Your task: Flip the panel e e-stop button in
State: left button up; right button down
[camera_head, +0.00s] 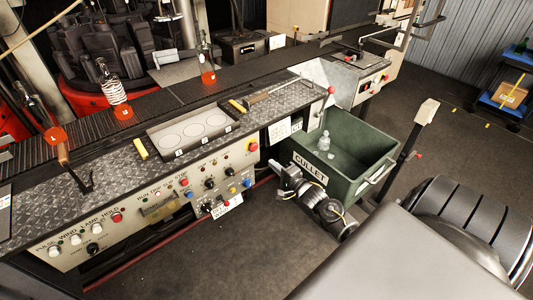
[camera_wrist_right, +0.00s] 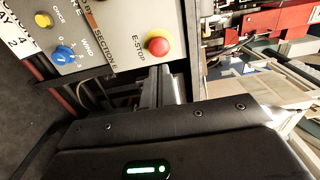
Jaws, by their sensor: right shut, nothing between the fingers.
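The e-stop button (camera_head: 253,146) is a red mushroom head on a yellow ring, at the upper right end of the sloping control panel. My right gripper (camera_head: 278,180) is in front of the panel's right end, below and right of the button. Its shut, empty fingers (camera_wrist_right: 163,80) show just below the button in the right wrist view, apparently apart from it. My left gripper is not in view.
A green cullet bin (camera_head: 359,187) with bottles stands close to the right gripper. The panel (camera_head: 170,200) carries several other buttons and knobs, including a blue knob (camera_wrist_right: 63,53) left of the e-stop. A conveyor with glowing bottles (camera_head: 207,72) runs behind. Open floor lies in front.

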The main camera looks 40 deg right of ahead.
jog(key=s, duration=0.4)
jog(key=shift+s+d+f, duration=0.1)
jog(key=shift+s+d, duration=0.05)
jog(key=shift+s, duration=0.2)
dwell(0.3)
jog(key=s+a+f+n+g, duration=0.1)
jog(key=s+f+n+g, duration=0.3)
jog(key=f, duration=0.6)
jog(key=s+a+f+n+g+h, duration=0.15)
jog(key=s+f+n, duration=0.35)
jog(key=f, duration=0.5)
jog(key=s+f+n+g, duration=0.3)
jog(key=s+f+n, duration=0.2)
jog(key=f, duration=0.5)
jog(key=s+a+f+n+g, duration=0.2)
jog(key=s+a+f, duration=0.2)
jog(key=s, duration=0.5)
jog(key=s+a+f+n+g+y, duration=0.1)
jog(key=s+a+f, duration=0.4)
jog(key=s, duration=0.5)
jog(key=s+a+f+n+g, duration=0.3)
jog(key=s+a+f+g, duration=0.2)
jog(key=s, duration=0.4)
jog(key=shift+s+a+f, duration=0.2)
jog(key=shift+a+f, duration=0.05)
jog(key=shift+f, duration=0.6)
